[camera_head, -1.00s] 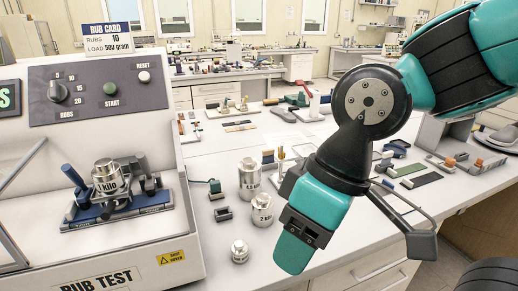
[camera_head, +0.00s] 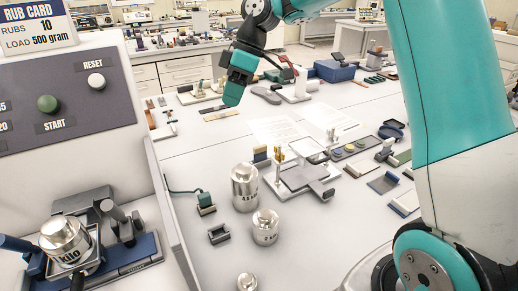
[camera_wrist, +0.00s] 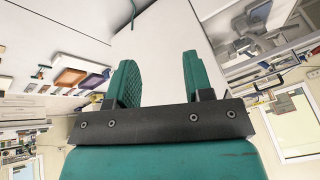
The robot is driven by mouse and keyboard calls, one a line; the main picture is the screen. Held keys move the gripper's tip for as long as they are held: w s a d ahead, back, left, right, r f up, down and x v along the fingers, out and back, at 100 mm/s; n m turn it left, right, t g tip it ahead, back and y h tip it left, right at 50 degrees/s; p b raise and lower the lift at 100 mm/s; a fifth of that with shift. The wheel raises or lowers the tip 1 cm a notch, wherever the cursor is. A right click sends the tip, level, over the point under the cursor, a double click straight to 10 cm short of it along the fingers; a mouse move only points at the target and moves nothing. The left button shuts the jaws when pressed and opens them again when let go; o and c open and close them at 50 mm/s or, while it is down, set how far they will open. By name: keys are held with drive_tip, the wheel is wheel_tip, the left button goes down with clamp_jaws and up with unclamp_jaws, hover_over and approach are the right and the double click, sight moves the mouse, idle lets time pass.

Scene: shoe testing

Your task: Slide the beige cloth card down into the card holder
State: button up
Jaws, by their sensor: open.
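My gripper (camera_head: 232,96) points down over the far part of the white bench in the head view, above flat strips. In the wrist view my gripper (camera_wrist: 158,80) has its two green fingers well apart with nothing between them. I cannot make out the beige cloth card with certainty; a small pale tan strip (camera_head: 221,115) lies flat just below the gripper in the head view. A small dark slotted block (camera_head: 219,234) stands empty on the near bench; I cannot tell whether it is the card holder.
The rub tester (camera_head: 75,110) fills the left, with a metal weight (camera_head: 65,243) on its carriage. Metal weights (camera_head: 245,187) and a grey plate fixture (camera_head: 303,178) stand mid-bench. Paper sheets (camera_head: 277,130) lie behind. A blue box (camera_head: 335,70) stands further back.

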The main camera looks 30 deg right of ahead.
drive_tip(key=w+d+f+n+p, duration=0.15)
drive_tip(key=w+d+f, duration=0.25)
drive_tip(key=w+d, duration=0.45)
drive_tip(key=n, duration=0.3)
approach(261, 146)
drive_tip(key=shift+n, duration=0.25)
drive_tip(key=b+x, duration=0.4)
drive_tip(key=b, duration=0.1)
drive_tip(key=shift+s+a, duration=0.2)
drive_tip(key=shift+a, duration=0.2)
drive_tip(key=shift+h, duration=0.3)
drive_tip(key=shift+w+p+x, duration=0.2)
drive_tip(key=shift+p+x, duration=1.1)
drive_tip(key=shift+x, duration=1.85)
drive_tip(key=shift+d, duration=0.15)
clamp_jaws()
